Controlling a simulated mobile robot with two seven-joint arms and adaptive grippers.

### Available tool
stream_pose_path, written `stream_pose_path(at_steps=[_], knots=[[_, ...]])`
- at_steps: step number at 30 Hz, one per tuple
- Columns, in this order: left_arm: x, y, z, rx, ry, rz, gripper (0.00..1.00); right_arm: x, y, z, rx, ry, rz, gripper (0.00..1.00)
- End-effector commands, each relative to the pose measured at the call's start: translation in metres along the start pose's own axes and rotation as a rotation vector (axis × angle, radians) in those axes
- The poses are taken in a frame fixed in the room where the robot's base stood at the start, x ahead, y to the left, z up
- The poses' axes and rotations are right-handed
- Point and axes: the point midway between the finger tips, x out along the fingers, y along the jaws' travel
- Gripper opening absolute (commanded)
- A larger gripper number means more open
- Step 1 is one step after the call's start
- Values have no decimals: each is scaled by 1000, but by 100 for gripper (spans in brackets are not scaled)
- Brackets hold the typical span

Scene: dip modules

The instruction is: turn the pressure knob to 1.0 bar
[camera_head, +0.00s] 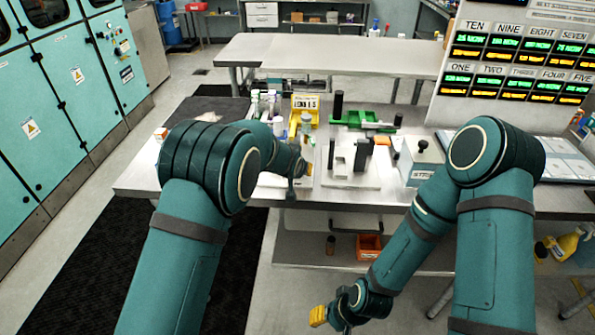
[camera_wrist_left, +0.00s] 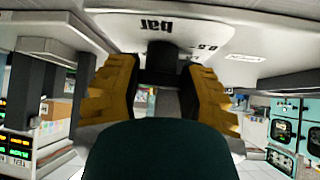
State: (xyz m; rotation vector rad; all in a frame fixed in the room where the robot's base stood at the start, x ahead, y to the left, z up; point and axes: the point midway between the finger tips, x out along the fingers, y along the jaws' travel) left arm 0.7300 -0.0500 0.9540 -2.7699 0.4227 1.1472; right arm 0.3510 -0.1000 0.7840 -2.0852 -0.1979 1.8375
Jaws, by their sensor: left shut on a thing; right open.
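In the left wrist view, a dark knob (camera_wrist_left: 162,62) stands between the yellow fingers of my left gripper (camera_wrist_left: 158,92), which is shut on it. Beside the knob is a light panel (camera_wrist_left: 110,22) with upside-down black print reading "bar" and what looks like "0.5". The knob's pointer and present setting cannot be made out. In the head view my left gripper (camera_head: 304,172) is at the workbench's left part, mostly behind my arm, and the knob is hidden there. My right gripper (camera_head: 318,315) is open, low in front of the bench, away from the panel.
The workbench (camera_head: 140,180) holds a yellow bin (camera_head: 305,101), a green tray (camera_head: 362,119), a pale fixture (camera_head: 345,158) with dark posts, and a grey box (camera_head: 420,157) with a black top knob. A display board (camera_head: 520,60) stands at right. An orange bin (camera_head: 369,246) sits below.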

Motion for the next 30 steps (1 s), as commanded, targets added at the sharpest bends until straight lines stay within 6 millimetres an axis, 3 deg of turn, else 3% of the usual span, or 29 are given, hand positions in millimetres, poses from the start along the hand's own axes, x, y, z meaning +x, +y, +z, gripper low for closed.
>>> stream_pose_path(at_steps=[17,18,20,30], knots=[[0,0,2,62,-4,59,6,4,1,2,-1,-4,0,47],[0,0,2,62,-4,58,51,4,1,2,-1,-4,0,47],[0,0,2,61,-4,58,72,4,1,2,-1,-4,0,47],[-2,0,0,61,0,58,73,4,1,2,-1,-4,0,47]])
